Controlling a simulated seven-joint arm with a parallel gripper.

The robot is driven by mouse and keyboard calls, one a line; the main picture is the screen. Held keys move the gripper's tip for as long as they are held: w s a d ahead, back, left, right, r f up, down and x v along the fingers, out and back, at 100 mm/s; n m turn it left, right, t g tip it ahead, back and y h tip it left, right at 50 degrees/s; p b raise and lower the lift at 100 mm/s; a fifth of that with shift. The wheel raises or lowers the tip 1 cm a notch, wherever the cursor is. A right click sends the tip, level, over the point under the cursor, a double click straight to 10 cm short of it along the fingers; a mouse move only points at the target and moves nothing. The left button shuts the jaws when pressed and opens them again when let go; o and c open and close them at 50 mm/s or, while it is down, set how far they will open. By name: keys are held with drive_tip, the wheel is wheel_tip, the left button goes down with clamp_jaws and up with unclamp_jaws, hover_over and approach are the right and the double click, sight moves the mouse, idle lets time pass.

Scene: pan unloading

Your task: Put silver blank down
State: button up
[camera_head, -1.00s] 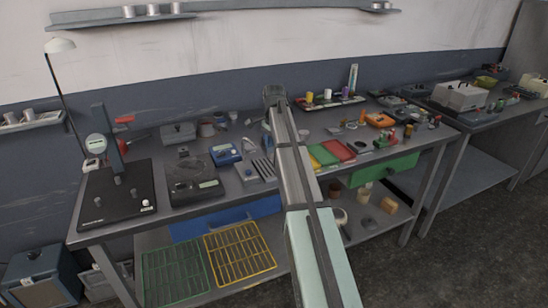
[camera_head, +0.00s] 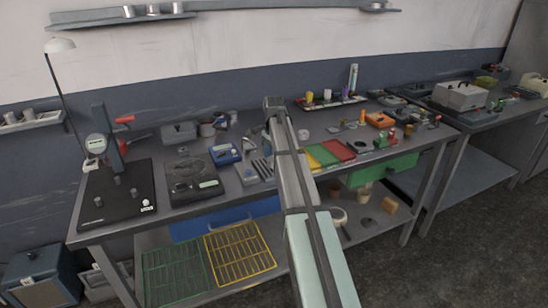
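My arm reaches from the bottom of the picture across the workbench (camera_head: 125,217). Its far end (camera_head: 275,103) is over the back middle of the bench. My gripper's fingers are hidden behind the arm, so I cannot tell whether they are open or hold anything. I cannot make out a silver blank for certain. A black weighing scale (camera_head: 205,187) with a round pan area stands left of the arm. A smaller blue scale (camera_head: 225,153) stands behind it to the right.
A dial gauge stand (camera_head: 113,150) is at the left end of the bench. Green, yellow and red trays (camera_head: 330,153) lie right of the arm. A rack with several small items (camera_head: 330,101) stands at the back. Green and yellow wire racks (camera_head: 238,252) are on the lower shelf.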

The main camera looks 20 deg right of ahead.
wheel_tip(320, 180, up, 12)
drive_tip(key=shift+r, duration=0.15)
idle(0.7)
